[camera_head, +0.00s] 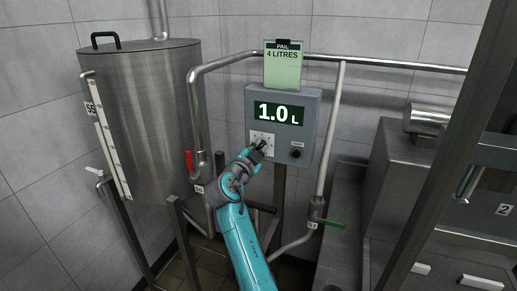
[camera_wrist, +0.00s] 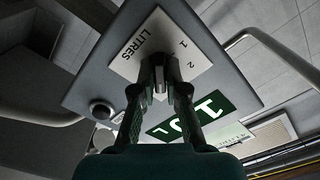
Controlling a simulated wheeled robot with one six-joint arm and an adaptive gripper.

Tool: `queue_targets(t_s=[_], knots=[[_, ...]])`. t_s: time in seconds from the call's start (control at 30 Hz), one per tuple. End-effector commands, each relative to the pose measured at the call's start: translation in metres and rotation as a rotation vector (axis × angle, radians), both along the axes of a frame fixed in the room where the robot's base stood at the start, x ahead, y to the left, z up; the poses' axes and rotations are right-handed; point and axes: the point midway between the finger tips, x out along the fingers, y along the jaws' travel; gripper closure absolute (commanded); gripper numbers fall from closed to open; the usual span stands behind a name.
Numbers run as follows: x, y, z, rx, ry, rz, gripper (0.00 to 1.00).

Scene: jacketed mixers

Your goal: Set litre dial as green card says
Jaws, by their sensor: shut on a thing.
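The green card (camera_head: 284,70) hangs above the control box (camera_head: 311,128) and reads "PAIL 4 LITRES". The display (camera_head: 279,114) on the box reads 1.0 L. The litre dial sits on a white plate (camera_head: 254,141) at the lower left of the box; the plate shows "LITRES" and the numbers 1 and 2 in the wrist view (camera_wrist: 130,62). My gripper (camera_wrist: 160,88) is shut on the dial knob, whose body is mostly hidden between the fingers. The dial's pointer cannot be made out.
A black button (camera_head: 297,152) is to the right of the dial. A steel tank (camera_head: 155,120) and a red-handled valve (camera_head: 189,161) stand at left. A green-handled valve (camera_head: 331,223) is low at right. Pipes run beside and above the box.

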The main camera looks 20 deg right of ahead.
Motion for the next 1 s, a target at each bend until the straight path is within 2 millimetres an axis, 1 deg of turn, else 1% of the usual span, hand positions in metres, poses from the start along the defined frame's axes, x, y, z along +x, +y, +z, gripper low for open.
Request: queue_targets(t_s=[0.03,0.47,0.5,0.6,0.87,1.0], knots=[[-0.0001,0.0003,-0.0022,0.005,0.001,0.001,1.00],[-0.0001,0.0004,-0.0024,0.013,-0.004,0.000,1.00],[-0.0001,0.0004,-0.0024,0.013,-0.004,0.000,0.85],[-0.0001,0.0003,-0.0021,0.012,-0.005,0.000,0.62],[-0.0002,0.0003,-0.0009,0.012,-0.007,0.000,0.62],[-0.0051,0.0042,-0.0011,0.012,-0.008,0.001,0.62]])
